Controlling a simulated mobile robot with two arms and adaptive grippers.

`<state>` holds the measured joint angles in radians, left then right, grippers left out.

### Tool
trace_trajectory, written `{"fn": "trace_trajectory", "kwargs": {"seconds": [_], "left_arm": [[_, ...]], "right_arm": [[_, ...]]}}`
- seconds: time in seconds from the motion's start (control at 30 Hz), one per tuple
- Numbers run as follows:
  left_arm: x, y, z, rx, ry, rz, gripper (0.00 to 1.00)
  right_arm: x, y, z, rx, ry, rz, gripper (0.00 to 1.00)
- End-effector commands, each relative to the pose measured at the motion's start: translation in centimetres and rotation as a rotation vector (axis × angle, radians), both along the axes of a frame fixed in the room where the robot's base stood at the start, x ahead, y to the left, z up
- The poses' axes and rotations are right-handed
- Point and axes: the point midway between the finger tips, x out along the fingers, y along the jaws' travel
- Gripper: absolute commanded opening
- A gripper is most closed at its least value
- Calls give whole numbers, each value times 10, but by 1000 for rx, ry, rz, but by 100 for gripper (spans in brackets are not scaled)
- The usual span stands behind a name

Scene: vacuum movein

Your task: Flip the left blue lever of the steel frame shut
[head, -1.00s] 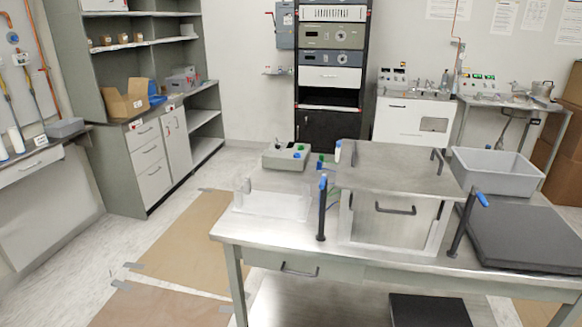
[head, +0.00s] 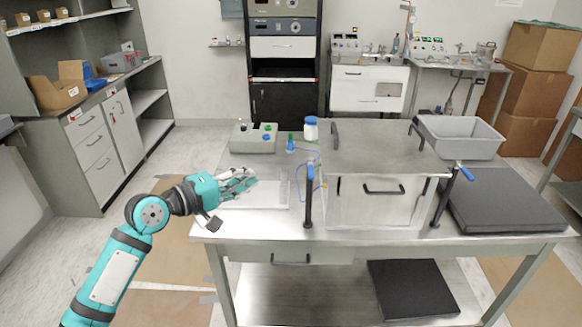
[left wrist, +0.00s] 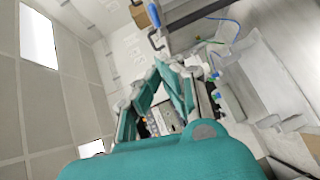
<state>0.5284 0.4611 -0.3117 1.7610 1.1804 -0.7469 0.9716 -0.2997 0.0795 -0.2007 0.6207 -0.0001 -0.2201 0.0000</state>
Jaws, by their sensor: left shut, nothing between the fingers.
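The steel frame (head: 375,205) stands on the metal table with a steel lid plate (head: 385,145) on top. Its left lever (head: 308,195) is a black post with a blue tip (head: 311,164), standing upright at the frame's left front corner. The right lever (head: 443,198), also blue-tipped, leans outward to the right. My left gripper (head: 245,183) is shut and empty, left of the left lever and apart from it, above the clear tray. In the left wrist view, the gripper fingers (left wrist: 166,72) come together, with a blue-tipped lever (left wrist: 154,38) beyond them. My right gripper is not in view.
A clear tray (head: 270,197) lies left of the frame. Behind it are a grey box with coloured knobs (head: 252,138) and a white jar (head: 311,128). A grey bin (head: 460,137) and a dark pad (head: 505,200) are at the right. The table's front edge is clear.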

Motion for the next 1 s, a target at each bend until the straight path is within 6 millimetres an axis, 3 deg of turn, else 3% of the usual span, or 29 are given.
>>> {"fn": "trace_trajectory", "kwargs": {"seconds": [0.27,0.73,1.0], "left_arm": [[8,-7,0,-1,0,2,0],[73,-72,-12,0,1,1,0],[71,-104,-20,1,0,2,0]], "right_arm": [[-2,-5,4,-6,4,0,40],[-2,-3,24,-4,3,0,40],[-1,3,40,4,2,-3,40]]}}
